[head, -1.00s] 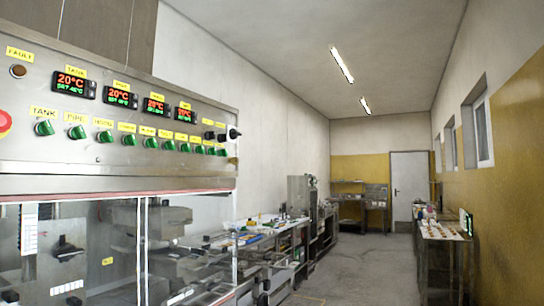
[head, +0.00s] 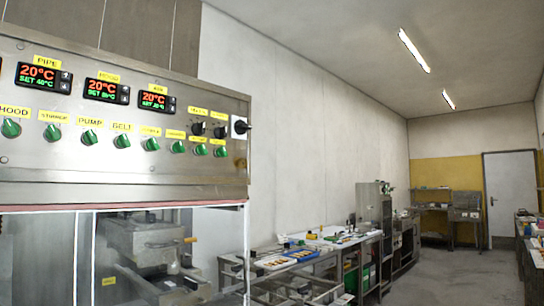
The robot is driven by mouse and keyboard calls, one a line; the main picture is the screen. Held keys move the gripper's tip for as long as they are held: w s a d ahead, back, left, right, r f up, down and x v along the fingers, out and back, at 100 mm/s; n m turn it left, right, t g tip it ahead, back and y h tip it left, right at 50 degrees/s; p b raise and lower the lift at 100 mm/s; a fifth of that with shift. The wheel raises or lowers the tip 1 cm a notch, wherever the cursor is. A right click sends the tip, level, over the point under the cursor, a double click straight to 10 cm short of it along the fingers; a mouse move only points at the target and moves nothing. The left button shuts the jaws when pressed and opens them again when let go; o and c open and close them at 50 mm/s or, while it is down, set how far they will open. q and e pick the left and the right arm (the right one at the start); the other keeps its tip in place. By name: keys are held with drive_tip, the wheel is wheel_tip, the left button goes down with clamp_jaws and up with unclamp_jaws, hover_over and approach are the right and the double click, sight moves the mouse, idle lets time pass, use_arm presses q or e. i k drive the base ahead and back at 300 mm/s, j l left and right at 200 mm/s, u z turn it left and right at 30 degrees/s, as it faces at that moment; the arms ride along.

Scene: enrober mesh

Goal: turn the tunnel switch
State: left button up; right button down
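A steel control panel (head: 120,175) fills the left of the head view. It carries a row of green rotary switches under yellow labels. I can read the labels of the hood switch (head: 11,128), the stirrer switch (head: 52,132) and the pump switch (head: 89,136). The labels further right are too small to read surely, so I cannot tell which is the tunnel switch; the row ends at a green switch (head: 220,151). Two black knobs (head: 197,128) sit above the row's right end. Neither of my grippers is in view.
Three temperature displays (head: 106,89) read 20°C above the switches. A larger black switch (head: 241,126) is at the panel's right edge. Below is a clear-fronted machine housing (head: 140,245). Steel benches (head: 330,245) line the wall; open floor (head: 430,285) lies to the right.

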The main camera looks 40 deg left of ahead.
sight(222, 152)
drive_tip(key=i+u, duration=0.2)
drive_tip(key=i, duration=0.2)
drive_tip(key=i+l+u, duration=0.2)
drive_tip(key=i, duration=0.2)
drive_tip(key=i+l+u, duration=0.2)
drive_tip(key=i, duration=0.2)
drive_tip(key=i+l+u, duration=0.15)
drive_tip(key=i+u, duration=0.15)
drive_tip(key=u, duration=0.2)
drive_tip(key=i+l+u, duration=0.2)
drive_tip(key=u, duration=0.3)
drive_tip(key=i+l+u, duration=0.2)
drive_tip(key=l+u, duration=0.3)
drive_tip(key=i+l+u, duration=0.1)
drive_tip(key=l+u, duration=0.2)
drive_tip(key=u, duration=0.2)
